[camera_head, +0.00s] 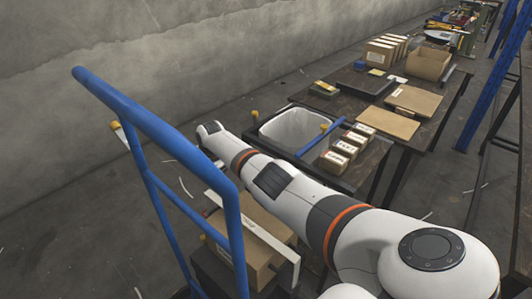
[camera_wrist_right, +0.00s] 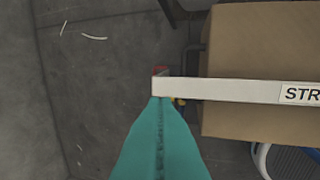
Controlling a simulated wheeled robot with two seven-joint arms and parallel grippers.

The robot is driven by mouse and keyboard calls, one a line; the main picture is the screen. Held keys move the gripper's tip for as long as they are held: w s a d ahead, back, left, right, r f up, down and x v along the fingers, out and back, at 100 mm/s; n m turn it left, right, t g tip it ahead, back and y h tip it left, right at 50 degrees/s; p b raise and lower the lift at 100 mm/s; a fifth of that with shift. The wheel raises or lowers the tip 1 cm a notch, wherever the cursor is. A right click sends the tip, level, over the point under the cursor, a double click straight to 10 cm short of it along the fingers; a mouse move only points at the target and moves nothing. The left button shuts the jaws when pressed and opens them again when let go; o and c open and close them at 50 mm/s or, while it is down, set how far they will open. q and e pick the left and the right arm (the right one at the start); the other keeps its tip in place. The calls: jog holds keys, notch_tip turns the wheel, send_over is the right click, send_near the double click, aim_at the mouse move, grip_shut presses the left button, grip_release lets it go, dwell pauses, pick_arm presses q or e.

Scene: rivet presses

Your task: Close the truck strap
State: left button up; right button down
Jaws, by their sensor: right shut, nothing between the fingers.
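The hand truck (camera_head: 155,125) has a blue tubular frame and stands at the left of the head view. A cardboard box (camera_head: 262,262) sits on it, partly behind the frame. A white strap (camera_head: 270,238) runs across the box; in the right wrist view the strap (camera_wrist_right: 235,90) carries a label reading "STR" and reaches past the box (camera_wrist_right: 260,40) edge to a red-tipped end. My right gripper (camera_wrist_right: 160,98) has teal fingers, shut and empty, at the strap's free end; I cannot tell whether they touch. It is hidden in the head view. My left gripper is out of view.
A table (camera_head: 440,115) with small boxes and flat cardboard stands behind my right arm. A concrete wall (camera_head: 120,40) runs along the left. Bare floor (camera_wrist_right: 80,90) lies left of the strap end.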

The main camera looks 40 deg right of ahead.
dwell(0.3)
jog(key=p+v, duration=0.3)
jog(key=v, duration=0.9)
